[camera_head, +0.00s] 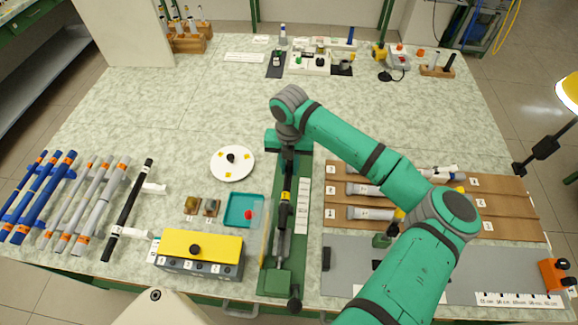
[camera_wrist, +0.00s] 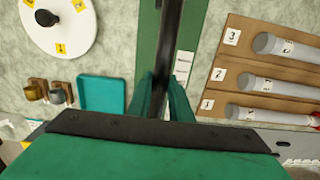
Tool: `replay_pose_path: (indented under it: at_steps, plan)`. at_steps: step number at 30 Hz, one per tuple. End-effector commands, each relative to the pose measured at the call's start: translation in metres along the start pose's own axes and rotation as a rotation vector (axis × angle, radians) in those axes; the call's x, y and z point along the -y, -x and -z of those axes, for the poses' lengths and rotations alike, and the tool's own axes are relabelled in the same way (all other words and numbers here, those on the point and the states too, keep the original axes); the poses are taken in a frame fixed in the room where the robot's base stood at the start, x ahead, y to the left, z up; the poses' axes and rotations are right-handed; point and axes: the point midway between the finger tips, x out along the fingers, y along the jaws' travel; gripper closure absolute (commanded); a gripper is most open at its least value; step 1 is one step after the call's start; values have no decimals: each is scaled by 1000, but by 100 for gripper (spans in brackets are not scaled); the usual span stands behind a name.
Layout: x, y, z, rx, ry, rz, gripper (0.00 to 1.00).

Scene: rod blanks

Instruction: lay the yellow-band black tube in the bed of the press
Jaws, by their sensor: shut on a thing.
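The yellow-band black tube (camera_head: 284,208) runs lengthwise over the green press (camera_head: 302,205), its yellow band near the middle of its visible length. My gripper (camera_head: 287,158) is at the tube's far part, partly hidden under my wrist. In the wrist view my gripper (camera_wrist: 163,95) has its two green fingers closed on either side of the black tube (camera_wrist: 173,40). The tube lines up roughly with the press. I cannot tell whether it touches the bed or is held just above it.
Blue, grey and black rods (camera_head: 126,212) lie on rests at left. A yellow-topped box (camera_head: 200,244), a teal tray (camera_head: 240,210) and a white dial (camera_head: 232,163) stand left of the press. A brown numbered rack (camera_head: 420,212) with pale tubes is at right. The table's far middle is clear.

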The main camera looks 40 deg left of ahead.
Motion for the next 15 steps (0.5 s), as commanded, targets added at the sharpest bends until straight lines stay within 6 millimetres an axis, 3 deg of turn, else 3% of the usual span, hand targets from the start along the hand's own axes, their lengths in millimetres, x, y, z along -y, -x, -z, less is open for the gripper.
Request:
replay_pose_path:
  at_steps: [5,15]
  plan:
    - [-2,-1,5,-4,4,51,94]
    - [-1,-34,4,-4,2,46,94]
